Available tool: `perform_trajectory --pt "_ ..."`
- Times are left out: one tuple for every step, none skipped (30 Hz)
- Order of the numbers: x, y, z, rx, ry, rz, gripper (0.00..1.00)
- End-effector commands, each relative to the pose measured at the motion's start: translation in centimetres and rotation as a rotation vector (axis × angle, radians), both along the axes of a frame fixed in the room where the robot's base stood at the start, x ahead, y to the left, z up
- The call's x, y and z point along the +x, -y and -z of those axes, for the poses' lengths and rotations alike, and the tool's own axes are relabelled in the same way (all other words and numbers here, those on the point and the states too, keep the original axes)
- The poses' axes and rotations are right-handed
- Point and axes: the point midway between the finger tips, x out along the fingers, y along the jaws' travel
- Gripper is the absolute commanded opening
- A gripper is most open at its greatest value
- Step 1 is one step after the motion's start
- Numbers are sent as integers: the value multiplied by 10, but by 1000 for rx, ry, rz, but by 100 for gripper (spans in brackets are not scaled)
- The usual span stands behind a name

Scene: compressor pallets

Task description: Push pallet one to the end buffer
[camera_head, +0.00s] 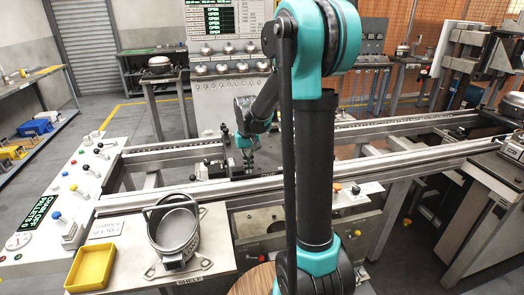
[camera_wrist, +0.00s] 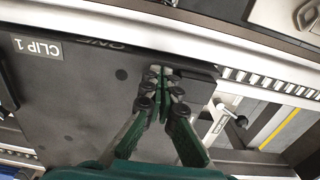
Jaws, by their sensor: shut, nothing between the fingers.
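Pallet one is a dark flat plate (camera_wrist: 75,105) marked ONE, with a white label reading CLIP 1, in the wrist view. In the head view a dark plate (camera_head: 268,182) lies across the conveyor rails beneath my gripper. My gripper (camera_wrist: 162,74) is shut and empty, its green fingers pointing down over the plate near one edge. It also shows in the head view (camera_head: 248,168). I cannot tell whether the fingertips touch the plate. My arm hides part of the conveyor. I cannot make out which section is the end buffer.
The conveyor rails (camera_head: 400,160) run left to right. A control panel (camera_head: 75,190) with a display stands at left. A front table (camera_head: 215,265) holds a round metal housing (camera_head: 176,232) and a yellow bin (camera_head: 91,268). A small lever (camera_wrist: 232,116) stands beside the plate.

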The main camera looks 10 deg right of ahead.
Motion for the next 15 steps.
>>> perform_trajectory --pt "-5 0 6 1 -5 -1 0" --pt "-5 0 6 1 -5 -1 0" --pt "-5 0 6 1 -5 -1 0" --pt "-5 -1 6 1 -5 -1 0" --pt "-5 -2 6 1 -5 -1 0" --pt "-5 -4 6 1 -5 -2 0" --pt "-5 -6 6 1 -5 -2 0" --pt "-5 -8 6 1 -5 -2 0" --pt "-5 -10 6 1 -5 -2 0" --pt "-5 -12 6 1 -5 -2 0" --pt "-5 -14 6 1 -5 -2 0" --pt "-5 -17 6 1 -5 -3 0" --pt "-5 -19 6 1 -5 -3 0" --pt "-5 -21 6 1 -5 -2 0" --pt "-5 -23 6 1 -5 -2 0"
